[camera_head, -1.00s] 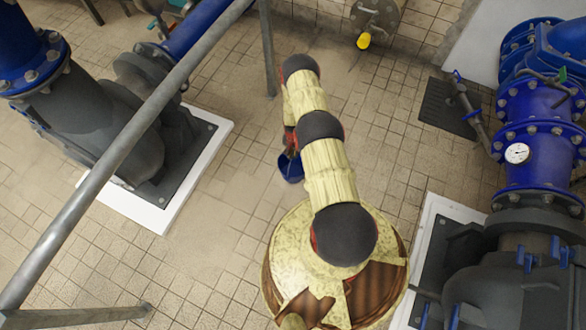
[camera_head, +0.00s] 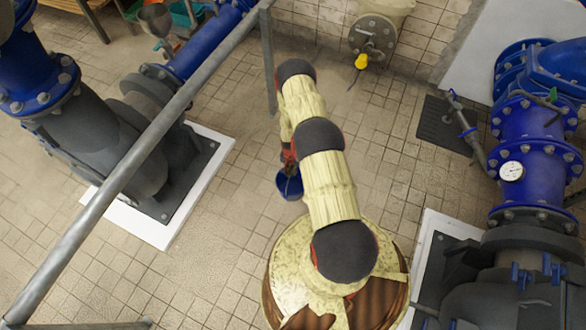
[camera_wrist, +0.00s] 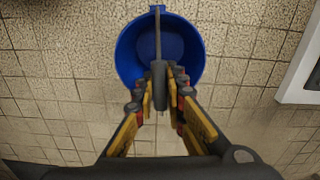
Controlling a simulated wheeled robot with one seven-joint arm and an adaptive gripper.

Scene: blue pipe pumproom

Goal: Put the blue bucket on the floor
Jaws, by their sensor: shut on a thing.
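The blue bucket (camera_head: 289,187) is left of my arm in the head view, partly covered by it. In the wrist view the bucket (camera_wrist: 126,52) is seen from above, open and empty, with tiled floor around it. My gripper (camera_wrist: 160,92) is shut on the bucket's handle, a grey bar across the opening. In the head view my gripper (camera_head: 290,163) is mostly hidden behind the arm. I cannot tell whether the bucket's base touches the floor.
A grey railing (camera_head: 150,135) crosses the left side. A large pump on a white plinth (camera_head: 190,205) stands left, and blue pipework with a gauge (camera_head: 511,171) stands right. A dark floor grate (camera_head: 446,128) lies at right. Tiled floor (camera_head: 225,200) is clear around the bucket.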

